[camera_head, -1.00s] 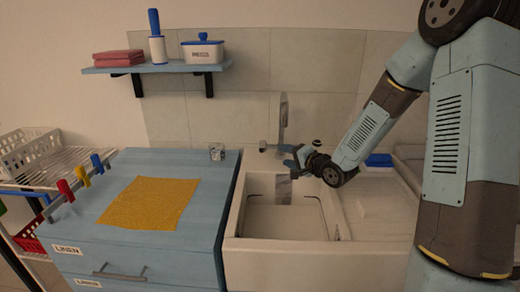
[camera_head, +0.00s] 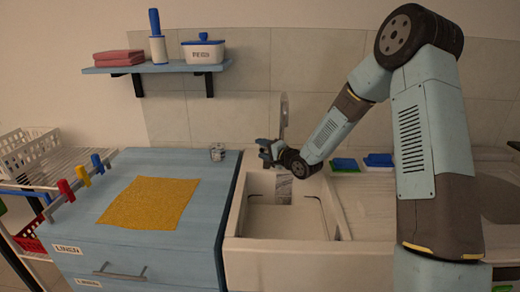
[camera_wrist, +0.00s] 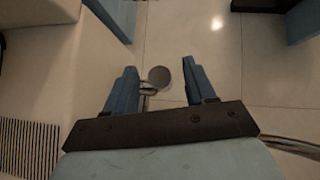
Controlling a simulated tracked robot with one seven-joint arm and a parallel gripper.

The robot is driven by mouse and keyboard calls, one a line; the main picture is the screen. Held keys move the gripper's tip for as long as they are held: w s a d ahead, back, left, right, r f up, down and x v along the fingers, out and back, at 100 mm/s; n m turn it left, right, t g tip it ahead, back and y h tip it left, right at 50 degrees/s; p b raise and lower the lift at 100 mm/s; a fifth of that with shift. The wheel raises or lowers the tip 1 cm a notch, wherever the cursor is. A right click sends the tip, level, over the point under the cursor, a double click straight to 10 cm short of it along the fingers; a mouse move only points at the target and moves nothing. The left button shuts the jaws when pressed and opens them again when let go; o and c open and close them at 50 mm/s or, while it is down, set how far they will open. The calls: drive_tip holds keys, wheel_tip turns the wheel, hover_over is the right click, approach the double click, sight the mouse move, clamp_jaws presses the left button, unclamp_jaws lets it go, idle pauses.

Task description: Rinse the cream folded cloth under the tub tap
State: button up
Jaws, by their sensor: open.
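The tub (camera_head: 240,222) is a cream basin with its tap (camera_head: 284,112) rising on the back wall. A grey-white patch (camera_head: 283,188) shows inside the tub below the tap; I cannot tell whether it is water or something else. My gripper (camera_head: 266,149) is at the back left of the tub, beside the tap. In the wrist view my gripper (camera_wrist: 158,76) is open, with a round metal knob (camera_wrist: 161,78) between its blue fingers, closer to the left one. I cannot tell whether they touch it. I cannot make out the cream folded cloth in either view.
A yellow cloth (camera_head: 148,203) lies flat on the blue linen cabinet (camera_head: 110,247), with a small metal tin (camera_head: 217,152) behind it. Blue (camera_head: 378,160) and green (camera_head: 345,164) items lie right of the tub.

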drive_tip(key=shift+x, duration=1.2)
clamp_jaws()
